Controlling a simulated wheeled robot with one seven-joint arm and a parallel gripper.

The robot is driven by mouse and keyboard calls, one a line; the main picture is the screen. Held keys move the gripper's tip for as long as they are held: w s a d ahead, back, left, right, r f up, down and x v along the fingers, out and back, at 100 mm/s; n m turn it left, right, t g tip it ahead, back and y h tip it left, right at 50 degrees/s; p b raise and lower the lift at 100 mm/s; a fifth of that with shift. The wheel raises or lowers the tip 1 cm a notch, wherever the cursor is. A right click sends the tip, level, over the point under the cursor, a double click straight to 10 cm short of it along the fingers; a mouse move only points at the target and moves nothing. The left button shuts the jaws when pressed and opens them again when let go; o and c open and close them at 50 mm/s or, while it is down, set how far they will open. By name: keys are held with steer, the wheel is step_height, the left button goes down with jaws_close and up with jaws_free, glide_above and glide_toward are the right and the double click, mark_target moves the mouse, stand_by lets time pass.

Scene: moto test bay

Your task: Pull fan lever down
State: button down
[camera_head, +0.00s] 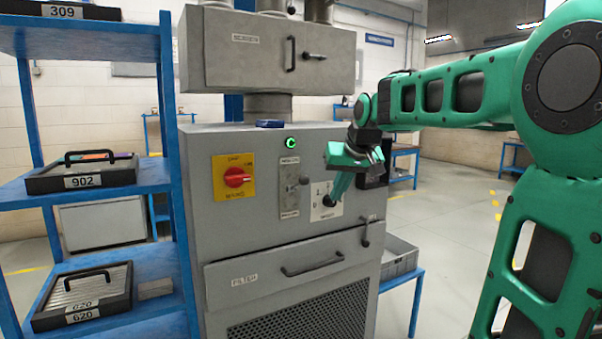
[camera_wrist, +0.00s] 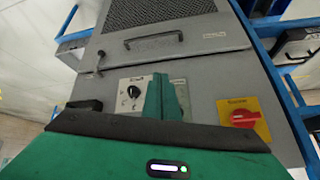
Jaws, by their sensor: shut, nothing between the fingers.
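A narrow vertical plate (camera_head: 289,188) with small labels at top and bottom is on the front of the grey machine (camera_head: 235,145). A small lever knob (camera_head: 304,181) sits at its right edge, about mid-height; I take this to be the fan lever. My gripper (camera_head: 335,195) is to the right of that plate, with its green fingers pointing down and in front of a white dial plate (camera_head: 318,212). In the wrist view the fingers (camera_wrist: 163,97) are together and empty, and they hide the lever. Contact with the panel cannot be told.
A red rotary switch (camera_head: 237,177) on a yellow plate is left of the lever plate. A filter drawer (camera_head: 250,278) with a handle is below. A blue shelf (camera_head: 170,170) with cases stands at left. A grey crate (camera_head: 398,262) is at lower right.

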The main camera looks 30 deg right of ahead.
steer(key=w+a+r+n+t, duration=0.1)
steer(key=w+r+t, duration=0.2)
steer(key=w+r, duration=0.8)
steer(key=shift+w+n, duration=0.3)
steer(key=shift+w, duration=0.15)
glide_above(298, 184)
steer(key=d, duration=0.1)
steer(key=f, duration=0.7)
steer(key=shift+s, duration=0.4)
steer(key=shift+s+a+f, duration=0.15)
steer(key=shift+s+f, duration=0.5)
steer(key=shift+s, duration=0.05)
